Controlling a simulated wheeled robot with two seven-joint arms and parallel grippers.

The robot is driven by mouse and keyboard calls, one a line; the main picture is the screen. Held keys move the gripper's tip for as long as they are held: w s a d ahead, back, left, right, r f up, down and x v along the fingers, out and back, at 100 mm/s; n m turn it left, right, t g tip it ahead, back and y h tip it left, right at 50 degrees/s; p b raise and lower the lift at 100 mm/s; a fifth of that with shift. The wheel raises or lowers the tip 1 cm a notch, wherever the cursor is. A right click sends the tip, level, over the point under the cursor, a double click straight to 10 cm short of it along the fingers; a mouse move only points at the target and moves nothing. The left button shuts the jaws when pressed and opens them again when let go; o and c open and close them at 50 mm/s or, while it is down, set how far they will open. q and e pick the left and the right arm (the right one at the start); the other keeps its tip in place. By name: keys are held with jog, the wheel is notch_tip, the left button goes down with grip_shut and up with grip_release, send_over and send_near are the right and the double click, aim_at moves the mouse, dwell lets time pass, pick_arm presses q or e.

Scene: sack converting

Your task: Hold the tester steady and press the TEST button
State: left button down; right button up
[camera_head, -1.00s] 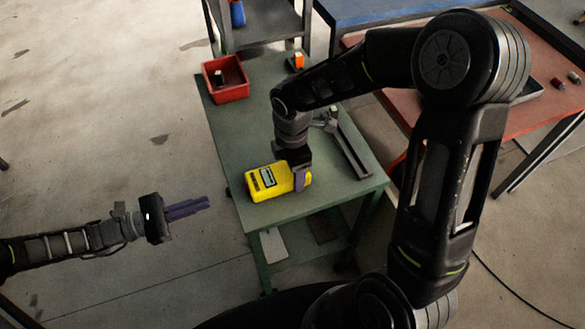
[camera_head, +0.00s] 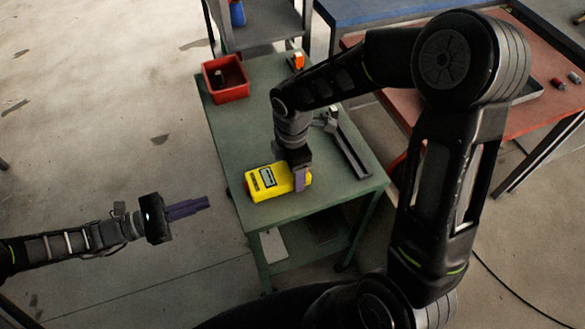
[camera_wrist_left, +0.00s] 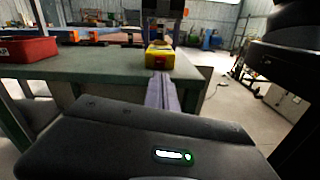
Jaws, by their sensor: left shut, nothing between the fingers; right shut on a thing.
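The yellow tester (camera_head: 266,181), with a small display and dark markings on its top face, lies on the green table near its front left edge. My right gripper (camera_head: 301,178) comes down from above and is shut on the tester's right end. My left gripper (camera_head: 187,208) is shut and empty, off the table's left side and apart from the tester, its fingers pointing right. In the left wrist view, my left fingers (camera_wrist_left: 162,92) point towards the tester (camera_wrist_left: 159,56), which stands beyond their tips.
The green table (camera_head: 232,130) also holds a red bin (camera_head: 226,92) with a dark item inside, an orange object (camera_head: 297,61) at the back, and a long grey rail (camera_head: 350,150) on the right. Open floor lies left of the table.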

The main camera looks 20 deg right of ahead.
aim_at(246, 189)
pick_arm(q)
jog(key=n+t+y, duration=0.1)
jog(key=n+t, duration=0.3)
jog(key=n, duration=0.7)
jog(key=n+t+y, duration=0.1)
jog(key=n+t, duration=0.4)
jog(key=n, duration=0.7)
jog(key=s+a+n+t+y, duration=0.1)
jog(key=n+t, duration=0.4)
jog(key=n, duration=0.7)
jog(key=shift+a+f, duration=0.1)
jog(key=shift+f, duration=0.05)
jog(key=d, duration=0.8)
jog(key=shift+d, duration=0.4)
